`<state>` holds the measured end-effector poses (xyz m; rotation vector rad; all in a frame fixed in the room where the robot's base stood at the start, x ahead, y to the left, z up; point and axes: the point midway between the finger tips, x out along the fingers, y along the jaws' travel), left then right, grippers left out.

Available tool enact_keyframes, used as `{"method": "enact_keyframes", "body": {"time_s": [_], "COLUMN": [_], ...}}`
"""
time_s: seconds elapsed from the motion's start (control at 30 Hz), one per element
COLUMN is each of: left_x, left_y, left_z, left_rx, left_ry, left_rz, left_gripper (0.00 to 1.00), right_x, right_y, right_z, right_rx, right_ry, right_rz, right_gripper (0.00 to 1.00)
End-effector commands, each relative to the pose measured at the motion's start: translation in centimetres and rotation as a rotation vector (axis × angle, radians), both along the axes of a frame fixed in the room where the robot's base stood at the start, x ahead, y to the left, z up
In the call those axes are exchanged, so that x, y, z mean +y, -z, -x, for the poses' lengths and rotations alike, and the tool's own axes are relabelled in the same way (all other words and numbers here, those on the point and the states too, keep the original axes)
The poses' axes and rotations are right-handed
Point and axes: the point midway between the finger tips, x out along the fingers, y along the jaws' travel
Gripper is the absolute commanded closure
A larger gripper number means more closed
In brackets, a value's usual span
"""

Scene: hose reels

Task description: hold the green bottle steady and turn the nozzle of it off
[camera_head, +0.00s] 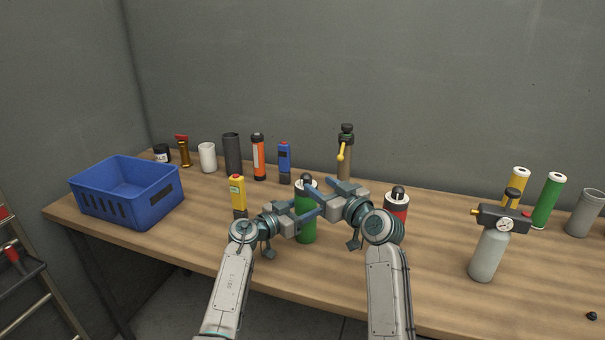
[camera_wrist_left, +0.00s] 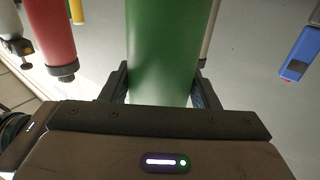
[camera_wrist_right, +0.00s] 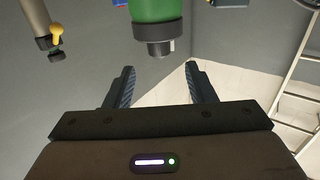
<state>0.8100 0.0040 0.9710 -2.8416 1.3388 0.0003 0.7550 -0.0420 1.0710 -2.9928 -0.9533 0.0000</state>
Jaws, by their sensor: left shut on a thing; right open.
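The green bottle (camera_head: 306,234) stands upright on the workbench, with a pale top and a dark nozzle (camera_head: 306,179). My left gripper (camera_head: 300,219) is shut on the bottle's body; in the left wrist view the green body (camera_wrist_left: 162,50) fills the space between its fingers. My right gripper (camera_head: 308,197) is open beside the upper part of the bottle. In the right wrist view the dark nozzle (camera_wrist_right: 159,40), with a small grey tab, is beyond the open fingertips, and nothing is between them. My grippers hide part of the bottle in the head view.
A red bottle (camera_head: 397,209) stands close by on the right, behind my right arm. A yellow bottle (camera_head: 237,190) stands left of the green one. A brown bottle with a yellow lever (camera_head: 341,152) is behind. A blue crate (camera_head: 128,194) and a grey gauge bottle (camera_head: 489,252) stand farther out.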

Motion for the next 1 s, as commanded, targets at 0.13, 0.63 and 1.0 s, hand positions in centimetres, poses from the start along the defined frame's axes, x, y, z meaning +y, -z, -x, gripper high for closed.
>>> {"method": "enact_keyframes", "body": {"time_s": [0.13,0.63,1.0], "left_x": [0.0,0.0,0.0], "left_y": [0.0,0.0,0.0], "left_z": [0.0,0.0,0.0], "left_rx": [0.000,0.000,0.000], "left_ry": [0.000,0.000,0.000], "left_rz": [0.000,0.000,0.000], "left_gripper": [0.76,0.76,0.76], "right_x": [2.0,5.1,5.1], "right_y": [-0.1,0.0,0.0], "right_z": [-2.7,-7.2,-7.3], "right_rx": [0.002,0.002,0.001], "right_ry": [-0.002,0.000,0.001], "right_rz": [-0.002,-0.001,-0.002], "right_gripper": [0.50,0.50,0.70]}}
